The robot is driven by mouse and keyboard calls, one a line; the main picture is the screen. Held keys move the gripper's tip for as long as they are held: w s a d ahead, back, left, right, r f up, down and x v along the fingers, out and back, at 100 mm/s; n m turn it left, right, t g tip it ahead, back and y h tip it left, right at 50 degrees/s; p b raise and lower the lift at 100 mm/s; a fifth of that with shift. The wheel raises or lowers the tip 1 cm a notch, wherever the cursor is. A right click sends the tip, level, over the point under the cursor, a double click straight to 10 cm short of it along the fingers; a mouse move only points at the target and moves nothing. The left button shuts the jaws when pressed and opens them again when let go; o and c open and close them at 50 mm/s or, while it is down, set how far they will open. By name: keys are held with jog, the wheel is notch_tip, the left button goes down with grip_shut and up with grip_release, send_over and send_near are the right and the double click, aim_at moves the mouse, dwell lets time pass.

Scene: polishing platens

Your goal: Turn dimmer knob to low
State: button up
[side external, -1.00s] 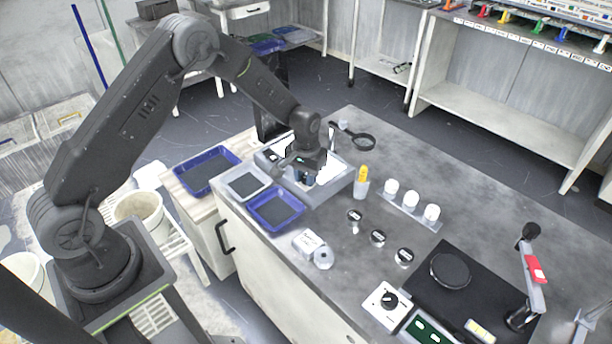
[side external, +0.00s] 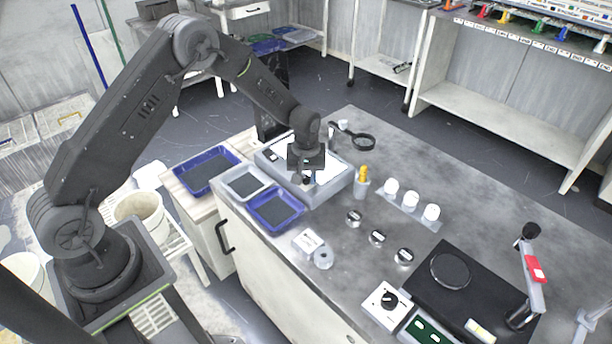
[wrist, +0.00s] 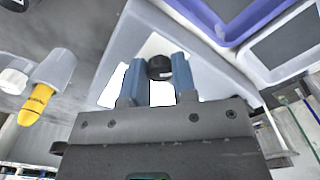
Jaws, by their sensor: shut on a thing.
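A pale light box (side external: 322,196) with a bright white top panel stands on the bench in the side view. The wrist view also shows its pale casing (wrist: 213,75) and glowing panel. A small round black dimmer knob (wrist: 160,68) sits between my two blue fingers in the wrist view. My gripper (wrist: 160,74) is shut on this knob, a finger on each side. In the side view my gripper (side external: 308,177) points down at the near part of the box, and the knob is mostly hidden there. I cannot read any mark on the knob.
Blue trays (side external: 274,209) and a grey tray (side external: 246,184) lie close at the left. A cup with a yellow-topped bottle (side external: 363,174) stands right of the box. A magnifier (side external: 364,142) lies behind. A white box with another black knob (side external: 386,301) is at the front right.

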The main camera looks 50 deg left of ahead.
aim_at(306, 178)
dwell(0.3)
jog(key=o, duration=0.9)
jog(key=shift+r, duration=6.95)
